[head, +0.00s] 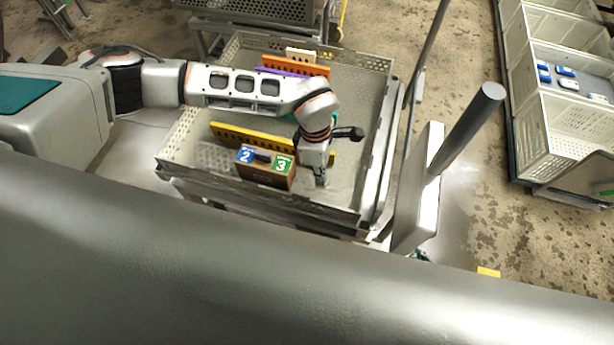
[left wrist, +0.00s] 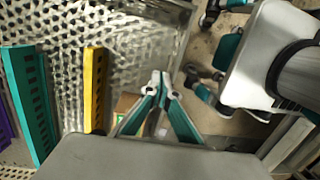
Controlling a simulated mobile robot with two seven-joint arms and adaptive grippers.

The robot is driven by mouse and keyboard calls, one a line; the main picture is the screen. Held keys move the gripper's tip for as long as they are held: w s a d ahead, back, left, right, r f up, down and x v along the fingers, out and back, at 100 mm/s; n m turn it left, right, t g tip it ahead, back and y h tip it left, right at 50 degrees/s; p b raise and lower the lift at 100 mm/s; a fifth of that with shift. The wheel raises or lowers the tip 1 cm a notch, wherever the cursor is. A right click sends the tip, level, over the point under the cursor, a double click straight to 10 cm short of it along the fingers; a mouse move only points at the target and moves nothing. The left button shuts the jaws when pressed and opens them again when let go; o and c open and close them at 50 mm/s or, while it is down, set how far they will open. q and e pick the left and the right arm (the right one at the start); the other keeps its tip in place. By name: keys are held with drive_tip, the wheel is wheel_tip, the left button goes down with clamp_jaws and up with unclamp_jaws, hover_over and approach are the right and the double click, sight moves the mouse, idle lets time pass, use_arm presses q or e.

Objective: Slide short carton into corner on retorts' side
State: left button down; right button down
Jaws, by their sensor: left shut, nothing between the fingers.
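The short carton (head: 264,170) is a brown box with a blue "2" label and a green "3" label. It stands by the near wall of a perforated metal tray (head: 200,158) in the head view. My left gripper (head: 320,182) is low in the tray, just right of the carton; I cannot tell whether they touch. In the left wrist view the left gripper (left wrist: 160,78) has its fingertips together with nothing between them. The carton (left wrist: 124,104) shows there only in part, behind the fingers. My right gripper is not in view.
A yellow slotted divider (head: 240,137) stands just behind the carton. Orange (head: 300,66) and purple slotted dividers stand farther back, with a teal divider (left wrist: 30,100) between purple and yellow. The tray floor right of my gripper is clear. A crate with blue-white items (head: 550,130) stands far right.

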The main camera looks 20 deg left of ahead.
use_arm(q)
drive_tip(key=w+a+t+y, duration=0.1)
drive_tip(key=w+a, duration=0.2)
drive_tip(key=a, duration=0.1)
drive_tip(key=f, duration=0.3)
drive_tip(key=f+b, duration=0.1)
drive_tip(key=f, duration=0.5)
drive_tip(key=shift+d+f, duration=0.15)
drive_tip(key=shift+d, duration=0.1)
drive_tip(key=a, duration=0.3)
drive_tip(key=shift+w, duration=0.1)
drive_tip(key=shift+a, duration=0.45)
drive_tip(key=shift+f, duration=0.1)
drive_tip(key=shift+a, duration=0.1)
